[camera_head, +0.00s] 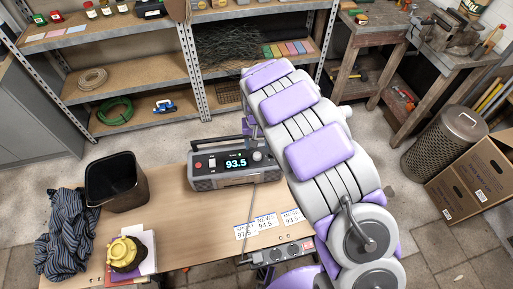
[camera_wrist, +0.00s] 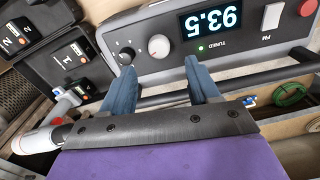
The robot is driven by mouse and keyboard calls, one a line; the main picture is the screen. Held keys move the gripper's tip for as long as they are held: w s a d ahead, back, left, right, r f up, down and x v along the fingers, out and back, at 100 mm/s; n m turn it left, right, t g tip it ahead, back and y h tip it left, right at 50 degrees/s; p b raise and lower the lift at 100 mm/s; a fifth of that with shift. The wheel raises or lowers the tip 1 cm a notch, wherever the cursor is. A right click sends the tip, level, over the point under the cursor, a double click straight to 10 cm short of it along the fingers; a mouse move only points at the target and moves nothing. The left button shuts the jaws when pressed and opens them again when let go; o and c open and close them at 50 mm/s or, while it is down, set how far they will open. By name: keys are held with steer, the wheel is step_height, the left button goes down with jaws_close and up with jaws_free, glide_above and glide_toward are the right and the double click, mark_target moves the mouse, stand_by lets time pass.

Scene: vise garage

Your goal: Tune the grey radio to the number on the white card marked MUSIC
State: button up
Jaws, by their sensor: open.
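The grey radio (camera_head: 215,181) stands on the wooden table, its display reading 93.5. In the wrist view the radio (camera_wrist: 230,60) is upside down, with a green light lit beside the word TUNED. A pale round knob (camera_wrist: 159,46) and a smaller dark knob (camera_wrist: 126,56) are on its front. My gripper (camera_wrist: 160,66) is open and empty; its blue fingers are spread below the pale knob in the picture, apparently not holding it.
A black bin (camera_head: 115,182), a striped cloth (camera_head: 67,235) and a yellow-topped pot (camera_head: 126,254) are on the table's left. Shelves (camera_head: 130,72) stand behind. Black boxes (camera_wrist: 50,50) show beside the radio in the wrist view.

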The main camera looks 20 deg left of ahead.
step_height(320, 180, up, 10)
steer(key=p, duration=0.1)
steer(key=shift+r, duration=0.25)
stand_by(0.4)
steer(key=s+d+r+m, duration=0.1)
steer(key=s+d+r, duration=0.25)
steer(key=d, duration=0.35)
steer(key=s+d+r+m, duration=0.1)
steer(key=s+d+r, duration=0.25)
steer(key=d, duration=0.35)
steer(key=s+d+r+m, duration=0.1)
steer(key=s+d+r, duration=0.1)
steer(key=d+r, duration=0.45)
steer(key=s+d+g, duration=0.1)
steer(key=s+d, duration=0.4)
steer(key=s, duration=0.7)
steer(key=s+d+m, duration=0.1)
steer(key=s+d, duration=0.4)
steer(key=s, duration=0.7)
steer(key=shift+s+d+f+g, duration=0.15)
steer(key=shift+s+d+g, duration=0.1)
steer(key=shift+s+g, duration=0.15)
